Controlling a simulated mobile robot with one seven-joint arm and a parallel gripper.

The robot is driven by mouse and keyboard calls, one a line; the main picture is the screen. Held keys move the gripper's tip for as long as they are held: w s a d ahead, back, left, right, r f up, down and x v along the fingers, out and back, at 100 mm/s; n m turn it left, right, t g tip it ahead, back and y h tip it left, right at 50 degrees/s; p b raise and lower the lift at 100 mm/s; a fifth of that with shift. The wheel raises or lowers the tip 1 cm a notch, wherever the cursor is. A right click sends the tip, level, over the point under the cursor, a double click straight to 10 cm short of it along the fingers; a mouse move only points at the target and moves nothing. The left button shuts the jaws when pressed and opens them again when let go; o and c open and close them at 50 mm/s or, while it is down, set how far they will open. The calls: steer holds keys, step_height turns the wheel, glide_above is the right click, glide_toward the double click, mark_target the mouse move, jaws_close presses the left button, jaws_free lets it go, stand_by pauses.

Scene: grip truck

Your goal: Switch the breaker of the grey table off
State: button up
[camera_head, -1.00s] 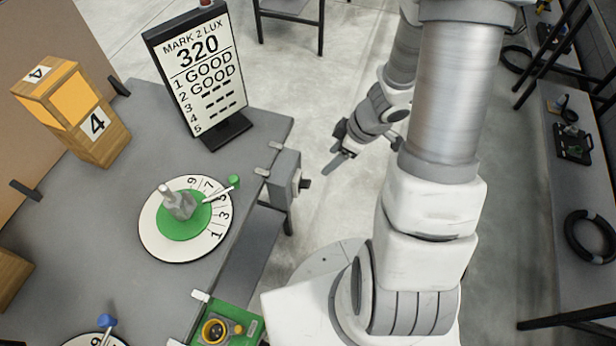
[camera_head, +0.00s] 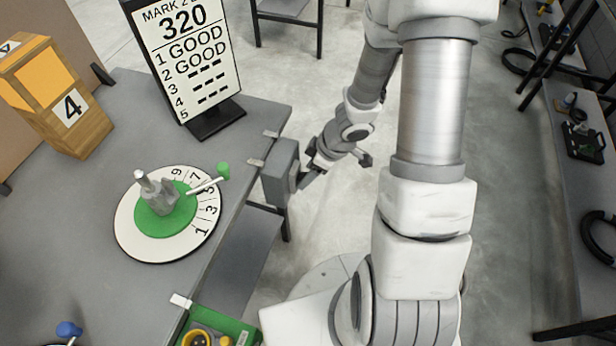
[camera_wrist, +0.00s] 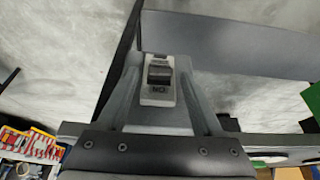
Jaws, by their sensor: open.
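The grey table (camera_head: 70,215) fills the left of the head view. Its breaker, a grey box (camera_head: 279,174), is fixed on the table's right edge. In the wrist view, the breaker's pale switch plate (camera_wrist: 158,98) carries a dark rocker (camera_wrist: 160,74), with a label below that looks like an upside-down ON. The label above it is too small to read. My gripper (camera_wrist: 160,82) is open, one finger on each side of the switch plate, with nothing held. In the head view my gripper (camera_head: 302,180) is close to the breaker's right face; I cannot tell whether it touches.
A sign (camera_head: 190,65) reading 320 and a wooden block marked 4 (camera_head: 72,105) stand on the table. A numbered dial (camera_head: 128,225) with a green centre lies near the edge. A green box (camera_head: 215,325) is at the front.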

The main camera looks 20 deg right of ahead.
steer(key=shift+a+f, duration=0.1)
steer(key=shift+f, duration=0.15)
steer(key=shift+c, duration=0.3)
jaws_close()
steer(key=shift+f+b, duration=0.15)
steer(key=shift+b, duration=0.25)
steer(key=shift+s+d+f+t+y+b, duration=0.2)
steer(key=shift+f+t+y+b, duration=0.5)
steer(key=shift+t+y+b, duration=0.6)
steer(key=shift+s+d+f+t+y+b, duration=0.1)
steer(key=shift+d+f+t+y+b, duration=0.15)
steer(key=shift+f+t+y+b, duration=1)
steer(key=shift+s+d+f+t+y+b, duration=0.15)
steer(key=shift+t+y+b, duration=0.6)
steer(key=shift+y+b, duration=1.15)
